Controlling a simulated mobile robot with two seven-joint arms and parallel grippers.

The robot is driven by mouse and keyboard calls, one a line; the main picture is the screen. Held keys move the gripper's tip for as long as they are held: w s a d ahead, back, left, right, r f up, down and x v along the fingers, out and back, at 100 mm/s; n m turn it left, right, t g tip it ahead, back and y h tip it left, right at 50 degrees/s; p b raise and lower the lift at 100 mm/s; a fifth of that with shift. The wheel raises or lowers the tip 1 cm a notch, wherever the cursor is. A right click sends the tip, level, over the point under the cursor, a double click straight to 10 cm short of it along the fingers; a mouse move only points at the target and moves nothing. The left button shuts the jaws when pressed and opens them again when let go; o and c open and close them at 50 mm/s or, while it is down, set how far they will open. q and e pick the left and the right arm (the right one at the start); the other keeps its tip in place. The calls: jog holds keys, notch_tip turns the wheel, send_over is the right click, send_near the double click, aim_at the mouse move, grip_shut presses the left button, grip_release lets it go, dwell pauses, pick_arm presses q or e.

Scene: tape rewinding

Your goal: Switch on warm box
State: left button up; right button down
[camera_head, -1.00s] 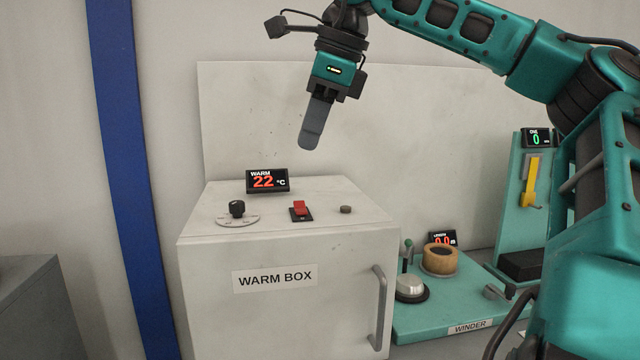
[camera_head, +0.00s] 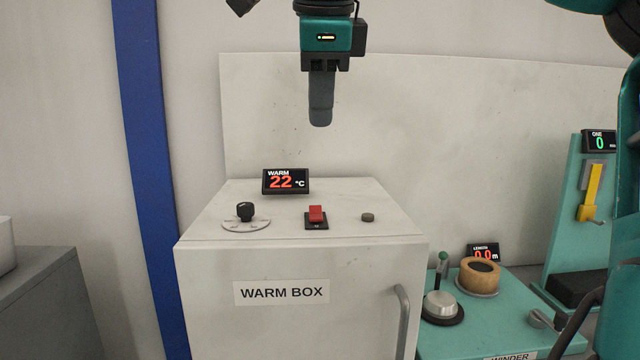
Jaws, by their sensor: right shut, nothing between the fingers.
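The white warm box (camera_head: 210,285) stands in the middle, its door closed and labelled WARM BOX. On its top are a red rocker switch (camera_head: 316,214) on a black plate, a black knob (camera_head: 245,211) on a dial plate and a small dark button (camera_head: 368,217). A display (camera_head: 286,181) at the back of the top reads WARM 22 °C in red. My right gripper (camera_head: 320,122) hangs fingers down above the box, shut and empty, clear of the switch and roughly in line with it in the picture. My left gripper is not in view.
The teal winder (camera_head: 475,330) with a tape roll (camera_head: 479,275) and a 0.0 m display stands right of the box. A teal stand (camera_head: 570,235) with a yellow lever is farther right. A pale panel (camera_head: 430,130) stands behind. A grey cabinet (camera_head: 45,300) is at left.

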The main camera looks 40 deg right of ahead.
aim_at(318, 206)
jog(key=b+x, duration=0.2)
jog(key=x, duration=1.1)
jog(key=shift+d+f, duration=0.15)
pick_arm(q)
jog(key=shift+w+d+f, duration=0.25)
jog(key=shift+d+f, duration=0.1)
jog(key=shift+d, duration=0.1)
pick_arm(e)
jog(key=shift+w+d+f, duration=0.1)
jog(key=shift+w+f, duration=0.05)
jog(key=shift+f, duration=0.15)
jog(key=shift+w+d+r+p, duration=0.1)
jog(key=shift+w+d+p, duration=0.05)
jog(key=shift+p, duration=0.75)
jog(key=shift+f+g, duration=0.3)
jog(key=shift+f, duration=0.05)
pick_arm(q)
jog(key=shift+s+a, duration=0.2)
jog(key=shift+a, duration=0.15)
pick_arm(e)
jog(key=shift+s+a+r+b, duration=0.15)
jog(key=shift+s+a+b, duration=0.25)
jog(key=shift+s+a, duration=0.2)
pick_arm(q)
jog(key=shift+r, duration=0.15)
